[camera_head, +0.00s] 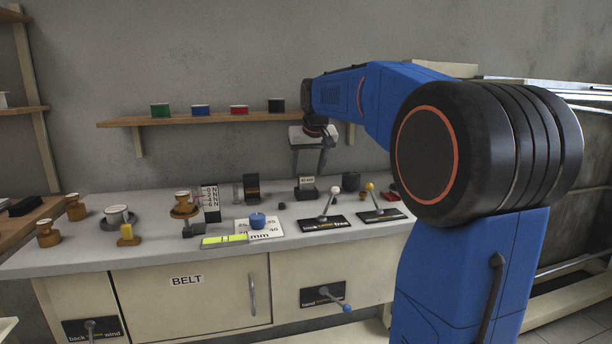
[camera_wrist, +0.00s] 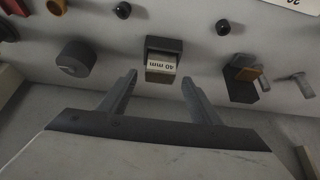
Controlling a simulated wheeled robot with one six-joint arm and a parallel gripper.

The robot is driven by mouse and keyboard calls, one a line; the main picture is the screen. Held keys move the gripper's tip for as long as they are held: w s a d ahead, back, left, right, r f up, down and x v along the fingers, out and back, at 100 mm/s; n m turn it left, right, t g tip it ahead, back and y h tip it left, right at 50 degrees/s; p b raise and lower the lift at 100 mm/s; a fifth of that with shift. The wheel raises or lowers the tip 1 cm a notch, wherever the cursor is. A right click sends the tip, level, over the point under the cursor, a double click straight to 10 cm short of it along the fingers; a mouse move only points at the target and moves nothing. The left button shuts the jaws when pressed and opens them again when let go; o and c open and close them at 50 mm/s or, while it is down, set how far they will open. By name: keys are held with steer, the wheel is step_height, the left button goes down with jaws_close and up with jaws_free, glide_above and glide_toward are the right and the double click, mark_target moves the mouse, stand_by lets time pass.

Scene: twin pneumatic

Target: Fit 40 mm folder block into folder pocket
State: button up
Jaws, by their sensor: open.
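A pale block labelled "40 mm" (camera_head: 306,183) stands at a dark base (camera_head: 305,195) on the bench. In the wrist view the block (camera_wrist: 161,74) lies between and just beyond my fingertips, with its dark holder (camera_wrist: 164,45) behind it. My gripper (camera_wrist: 160,85) is open and empty, one finger to each side of the block, and I see no contact. In the head view my gripper (camera_head: 309,172) points down over the block. A tall dark unit with a brown part (camera_head: 252,187) stands to the left; I cannot tell whether it is the folder pocket.
A dark cylinder (camera_head: 350,181) stands close right of the block. Two levers, white-knobbed (camera_head: 331,192) and yellow-knobbed (camera_head: 370,187), rise in front and to the right. Left are a lettered stand (camera_head: 210,203) and a blue knob (camera_head: 257,219). A shelf (camera_head: 180,120) hangs behind.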

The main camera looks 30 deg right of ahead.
steer(key=v, duration=0.9)
steer(key=s+a+f+n, duration=0.1)
steer(key=s+a+f, duration=0.4)
steer(key=s+f, duration=0.5)
steer(key=s+a+f+n+y, duration=0.1)
steer(key=s+a+f, duration=0.5)
steer(key=s+f, duration=0.4)
steer(key=s+a+f+n+g, duration=0.1)
steer(key=s+a+f, duration=0.5)
steer(key=s+f, duration=0.4)
steer(key=s, duration=0.4)
steer(key=shift+y, duration=0.3)
steer(key=shift+f, duration=0.1)
